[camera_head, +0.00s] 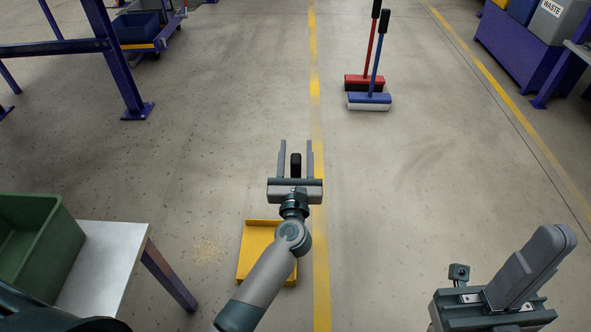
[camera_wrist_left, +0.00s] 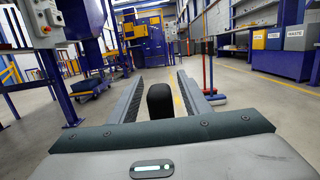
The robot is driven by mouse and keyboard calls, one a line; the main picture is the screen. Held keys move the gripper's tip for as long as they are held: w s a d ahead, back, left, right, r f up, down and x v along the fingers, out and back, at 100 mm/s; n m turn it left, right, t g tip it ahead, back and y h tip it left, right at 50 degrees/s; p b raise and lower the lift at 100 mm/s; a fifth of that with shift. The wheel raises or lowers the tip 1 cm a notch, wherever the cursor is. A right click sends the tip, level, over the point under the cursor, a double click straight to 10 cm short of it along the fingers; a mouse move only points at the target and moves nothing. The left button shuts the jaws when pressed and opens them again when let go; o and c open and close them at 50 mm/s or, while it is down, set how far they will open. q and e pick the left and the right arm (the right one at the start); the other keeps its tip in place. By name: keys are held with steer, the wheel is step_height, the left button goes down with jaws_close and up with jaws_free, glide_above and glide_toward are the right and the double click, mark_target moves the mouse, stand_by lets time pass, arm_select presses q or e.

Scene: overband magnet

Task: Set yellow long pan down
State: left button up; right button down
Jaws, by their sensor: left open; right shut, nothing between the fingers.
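The yellow long pan (camera_head: 255,245) appears to rest on the floor below my left arm, which hides part of it. A black rounded handle end (camera_head: 296,164) stands upright between the fingers of my left gripper (camera_head: 296,147). The handle end also shows in the left wrist view (camera_wrist_left: 160,99), with a gap to the finger on each side. My left gripper is open around it. The shaft between handle end and pan is hidden by my gripper and arm. My right gripper (camera_head: 555,240) is shut and empty at the lower right.
A table (camera_head: 105,265) with a green bin (camera_head: 35,245) stands at the lower left. A red broom (camera_head: 363,82) and a blue broom (camera_head: 369,100) stand farther ahead. Brownish dust (camera_head: 206,251) lies left of the pan. The floor right of the yellow line (camera_head: 321,270) is mostly clear.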

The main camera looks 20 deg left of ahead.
arm_select(q)
steer(key=v, duration=1.7)
steer(key=shift+s, duration=0.1)
steer(key=shift+s+d, duration=0.1)
steer(key=shift+d, duration=0.05)
